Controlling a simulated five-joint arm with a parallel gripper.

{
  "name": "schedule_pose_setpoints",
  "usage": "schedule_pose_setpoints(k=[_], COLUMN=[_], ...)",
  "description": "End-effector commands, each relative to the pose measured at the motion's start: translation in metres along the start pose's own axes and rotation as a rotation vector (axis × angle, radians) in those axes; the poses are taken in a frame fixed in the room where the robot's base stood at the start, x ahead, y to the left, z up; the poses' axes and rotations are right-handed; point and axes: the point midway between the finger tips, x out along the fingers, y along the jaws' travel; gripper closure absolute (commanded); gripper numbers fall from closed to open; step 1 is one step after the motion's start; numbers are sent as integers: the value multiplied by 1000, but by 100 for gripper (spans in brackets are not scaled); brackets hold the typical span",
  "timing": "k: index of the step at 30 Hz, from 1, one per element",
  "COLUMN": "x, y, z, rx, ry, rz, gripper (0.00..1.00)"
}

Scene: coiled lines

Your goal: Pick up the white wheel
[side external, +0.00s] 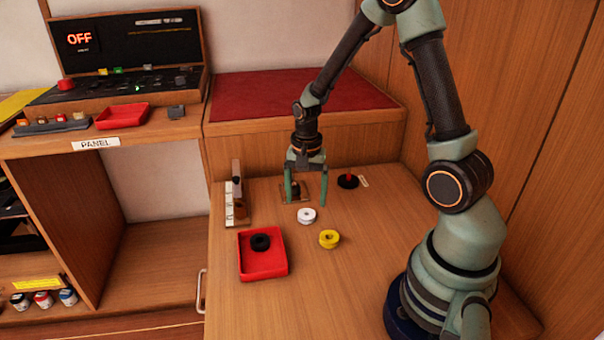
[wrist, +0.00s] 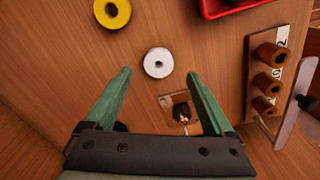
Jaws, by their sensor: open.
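The white wheel (side external: 307,215) is a small round spool with a centre hole, lying flat on the wooden table. In the wrist view the white wheel (wrist: 158,62) lies just beyond my fingertips, roughly midway between them. My gripper (side external: 306,200) is open and empty, pointing down above the table behind the wheel. In the wrist view both fingers of my gripper (wrist: 159,74) are spread wide, and neither touches the wheel.
A yellow wheel (side external: 329,239) lies to the front right. A red tray (side external: 282,268) holds a black wheel (side external: 260,242). A wooden rack (side external: 236,205) stands at left. A small square fixture (wrist: 180,112) lies below my gripper. A black disc with a red peg (side external: 348,181) sits behind right.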

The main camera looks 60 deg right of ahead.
Motion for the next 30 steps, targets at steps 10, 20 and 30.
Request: schedule_pose_setpoints(k=[10,20,30], x=[42,46,46], y=[2,2,2], z=[-6,-7,-7], rx=[0,0,0], ry=[-1,0,0], rz=[1,0,-1], gripper=[12,16,100])
